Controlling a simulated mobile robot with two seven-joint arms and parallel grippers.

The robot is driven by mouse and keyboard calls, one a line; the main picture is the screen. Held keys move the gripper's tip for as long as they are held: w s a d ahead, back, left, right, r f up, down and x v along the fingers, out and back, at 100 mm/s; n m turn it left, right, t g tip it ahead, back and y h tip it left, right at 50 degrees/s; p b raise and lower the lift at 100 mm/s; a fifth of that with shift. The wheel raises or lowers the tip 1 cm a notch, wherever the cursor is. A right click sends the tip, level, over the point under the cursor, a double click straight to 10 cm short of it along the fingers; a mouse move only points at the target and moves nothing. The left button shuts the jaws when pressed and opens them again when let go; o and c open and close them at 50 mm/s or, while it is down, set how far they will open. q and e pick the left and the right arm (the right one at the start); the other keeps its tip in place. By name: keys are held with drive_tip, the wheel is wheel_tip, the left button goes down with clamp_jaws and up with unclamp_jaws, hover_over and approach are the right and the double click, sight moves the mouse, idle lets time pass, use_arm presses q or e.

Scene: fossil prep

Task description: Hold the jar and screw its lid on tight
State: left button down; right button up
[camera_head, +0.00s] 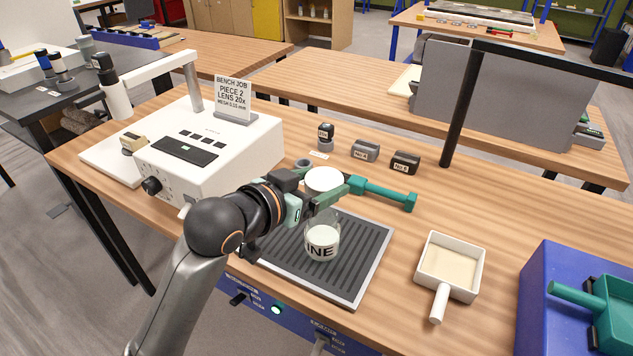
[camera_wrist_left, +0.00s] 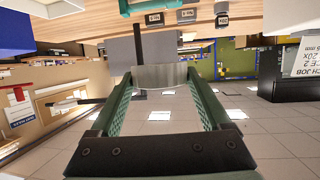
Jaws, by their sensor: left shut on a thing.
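The jar (camera_head: 322,243) is clear with a white fill and dark lettering ending in "INE". It stands upright on the ribbed grey mat (camera_head: 362,277), with no lid on it. My left gripper (camera_head: 325,187) is shut on the round white-topped lid (camera_head: 323,179), held level above and apart from the jar. In the left wrist view, the lid's grey side (camera_wrist_left: 160,77) sits between the fingertips of the left gripper (camera_wrist_left: 160,84). My right gripper is in neither view, and nothing grips the jar.
A teal-handled tool (camera_head: 385,193) lies just right of the lid. A white machine (camera_head: 215,150) with a sign stands left. Small labelled blocks (camera_head: 365,150) sit behind. A white scoop tray (camera_head: 449,268) and blue bin (camera_head: 540,300) are right.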

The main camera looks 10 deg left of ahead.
sight(318, 221)
use_arm(q)
drive_tip(key=shift+r+p, duration=0.15)
drive_tip(key=shift+p, duration=0.15)
drive_tip(key=shift+f+b, duration=1.6)
drive_tip(key=shift+f, duration=1.45)
drive_tip(key=shift+p, duration=0.5)
drive_tip(key=shift+p, duration=0.5)
drive_tip(key=shift+f, duration=0.2)
